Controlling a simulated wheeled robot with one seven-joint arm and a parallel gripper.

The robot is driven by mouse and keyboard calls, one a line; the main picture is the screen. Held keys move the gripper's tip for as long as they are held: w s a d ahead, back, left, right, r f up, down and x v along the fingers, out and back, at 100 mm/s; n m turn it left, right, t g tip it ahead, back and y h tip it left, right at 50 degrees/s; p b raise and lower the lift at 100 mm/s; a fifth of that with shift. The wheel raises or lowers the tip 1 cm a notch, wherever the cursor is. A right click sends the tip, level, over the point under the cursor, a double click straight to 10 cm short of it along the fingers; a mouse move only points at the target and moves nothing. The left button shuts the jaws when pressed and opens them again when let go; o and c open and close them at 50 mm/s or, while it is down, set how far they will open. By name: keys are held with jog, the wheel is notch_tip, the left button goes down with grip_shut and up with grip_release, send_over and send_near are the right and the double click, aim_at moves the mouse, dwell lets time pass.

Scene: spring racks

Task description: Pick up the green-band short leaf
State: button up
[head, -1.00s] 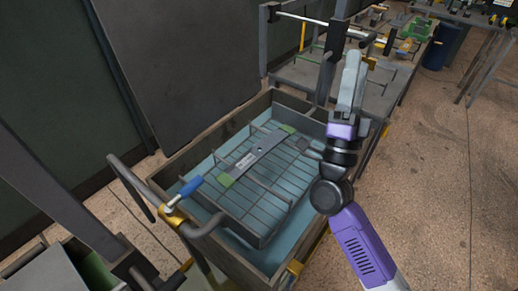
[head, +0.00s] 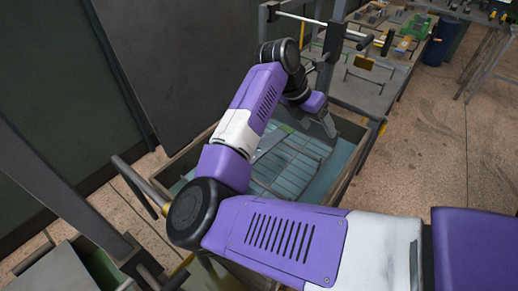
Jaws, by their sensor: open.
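The green-band short leaf (head: 270,143) is a grey flat bar. It lies on a wire rack (head: 299,168) inside the blue-lined crate. A green end band (head: 286,128) shows at its far end. My arm hides its near end. My gripper (head: 328,126) is open, to the right of the leaf's far end and over the crate's far part. It looks apart from the leaf, but its height above the rack is hard to judge.
The crate's dark rim (head: 352,130) surrounds the rack. A bench with tools and a green tray (head: 420,26) stands at the back right, with a blue bin (head: 441,44) beside it.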

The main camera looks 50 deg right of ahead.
aim_at(260, 149)
jog(key=w+a+t+y, duration=0.1)
jog(key=w+a, duration=0.2)
jog(key=w+a+t+y, duration=0.1)
jog(key=w+a+y, duration=0.1)
jog(key=w+a, duration=0.2)
jog(key=w+a+t+y, duration=0.1)
jog(key=w+a+t, duration=0.1)
jog(key=w+a, duration=0.2)
jog(key=shift+w+y, duration=0.2)
jog(key=shift+y, duration=0.2)
jog(key=shift+d+f+p, duration=0.1)
jog(key=shift+f+p, duration=1.1)
jog(key=shift+f, duration=2.5)
jog(key=shift+w+r, duration=0.1)
grip_shut()
